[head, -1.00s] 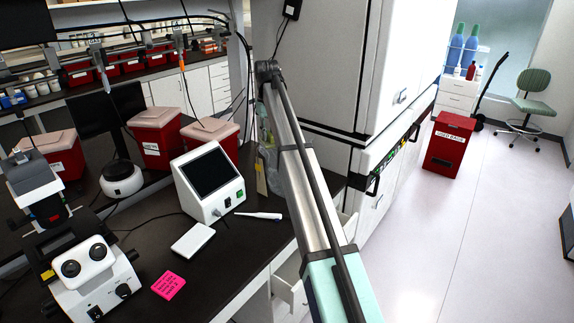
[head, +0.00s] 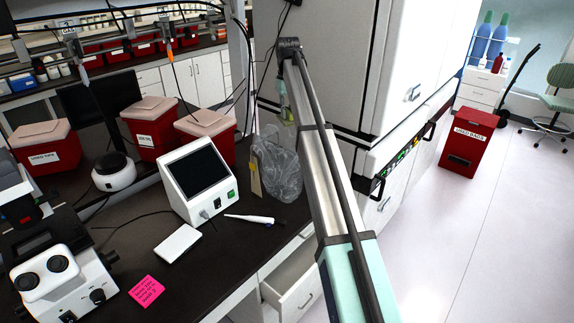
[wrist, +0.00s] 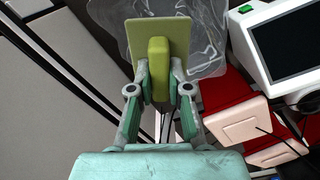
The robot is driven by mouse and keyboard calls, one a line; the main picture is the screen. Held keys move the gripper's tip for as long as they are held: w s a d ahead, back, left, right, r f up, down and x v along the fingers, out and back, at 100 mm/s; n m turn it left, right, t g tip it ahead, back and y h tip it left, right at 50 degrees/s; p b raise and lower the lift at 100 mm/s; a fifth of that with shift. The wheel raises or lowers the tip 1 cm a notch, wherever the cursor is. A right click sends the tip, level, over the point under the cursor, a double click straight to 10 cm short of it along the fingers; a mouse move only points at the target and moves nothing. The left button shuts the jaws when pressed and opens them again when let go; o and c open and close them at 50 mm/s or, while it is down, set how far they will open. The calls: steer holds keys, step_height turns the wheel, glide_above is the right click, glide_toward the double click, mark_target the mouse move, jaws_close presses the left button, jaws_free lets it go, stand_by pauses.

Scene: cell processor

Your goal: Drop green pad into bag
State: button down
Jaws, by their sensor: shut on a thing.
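The green pad (wrist: 143,38) is a flat olive-green square with a thicker green block on it. My gripper (wrist: 160,72) is shut on this block in the wrist view. In the head view, my gripper (head: 284,98) hangs from the arm's end, partly hidden by the arm. The clear plastic bag (head: 280,172) stands on the dark bench, right of the white screen device, below my gripper. The bag also shows in the wrist view (wrist: 208,50), behind the pad. I cannot tell how far apart they are. The bag's opening is partly hidden by my arm.
The white screen device (head: 197,182) stands left of the bag. A pipette (head: 249,219) lies in front on the bench (head: 215,262). Red bins (head: 205,135) stand behind. A tall white cabinet (head: 330,65) is close on the right.

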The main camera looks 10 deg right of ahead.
steer(key=shift+s+f, duration=0.1)
steer(key=shift+f, duration=0.5)
step_height(320, 180, down, 5)
steer(key=shift+r, duration=0.2)
steer(key=c, duration=1)
jaws_free()
step_height(320, 180, up, 12)
steer(key=shift+r, duration=0.1)
